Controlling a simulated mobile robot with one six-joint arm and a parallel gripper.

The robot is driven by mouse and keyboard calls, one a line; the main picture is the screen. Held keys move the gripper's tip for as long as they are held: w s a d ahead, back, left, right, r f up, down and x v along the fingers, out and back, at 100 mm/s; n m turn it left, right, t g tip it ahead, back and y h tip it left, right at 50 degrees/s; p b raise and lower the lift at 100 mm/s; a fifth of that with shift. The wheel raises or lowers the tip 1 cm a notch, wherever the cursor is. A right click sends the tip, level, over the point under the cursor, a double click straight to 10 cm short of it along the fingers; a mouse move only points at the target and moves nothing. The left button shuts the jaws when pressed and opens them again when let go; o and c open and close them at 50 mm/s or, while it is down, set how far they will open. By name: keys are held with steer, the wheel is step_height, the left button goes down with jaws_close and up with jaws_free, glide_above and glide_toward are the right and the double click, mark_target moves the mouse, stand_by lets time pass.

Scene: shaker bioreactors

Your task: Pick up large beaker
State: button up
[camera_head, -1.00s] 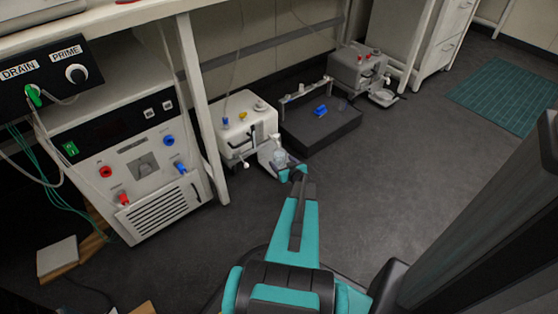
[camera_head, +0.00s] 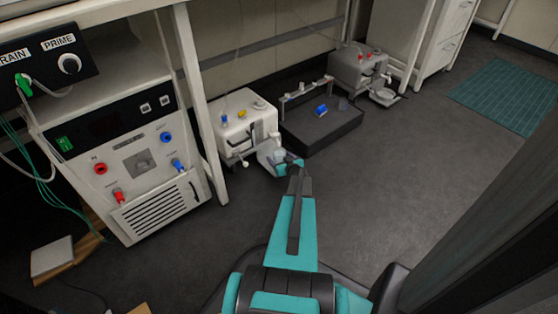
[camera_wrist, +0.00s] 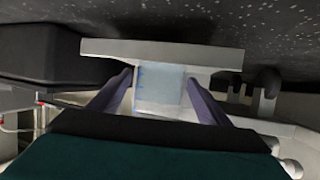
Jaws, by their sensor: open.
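The clear beaker (camera_wrist: 162,85) with faint bluish marks stands between my gripper's two fingers in the wrist view. My gripper (camera_wrist: 162,98) is open, with one finger on each side of it; I cannot tell whether either finger touches the glass. In the head view the beaker (camera_head: 279,156) is small and partly hidden by my gripper (camera_head: 290,164). It is at the front right corner of a white shaker unit (camera_head: 240,140) on the floor.
A dark low platform (camera_head: 325,130) with a blue item (camera_head: 320,110) is right of the white unit. A grey unit (camera_head: 350,72) stands behind it. A bench leg (camera_head: 203,110) and a control box (camera_head: 150,205) are at left. Open floor (camera_head: 430,150) lies to the right.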

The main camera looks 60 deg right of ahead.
stand_by(0.4)
steer(key=c, duration=1.4)
steer(key=shift+r, duration=0.2)
steer(key=shift+r+p, duration=0.7)
steer(key=shift+p, duration=0.1)
steer(key=s+a+p, duration=0.2)
steer(key=s+a, duration=0.1)
steer(key=s, duration=0.1)
steer(key=s+a+p, duration=0.2)
steer(key=s+a, duration=0.1)
steer(key=s, duration=0.2)
steer(key=s+a+p, duration=0.1)
steer(key=s+a, duration=0.2)
steer(key=s, duration=0.1)
steer(key=shift+s+a+p, duration=0.15)
steer(key=shift+s+p, duration=0.15)
steer(key=shift+p, duration=0.1)
steer(key=shift+s+a+f, duration=0.1)
steer(key=shift+s+a, duration=0.35)
steer(key=shift+s, duration=0.15)
steer(key=shift+s, duration=0.1)
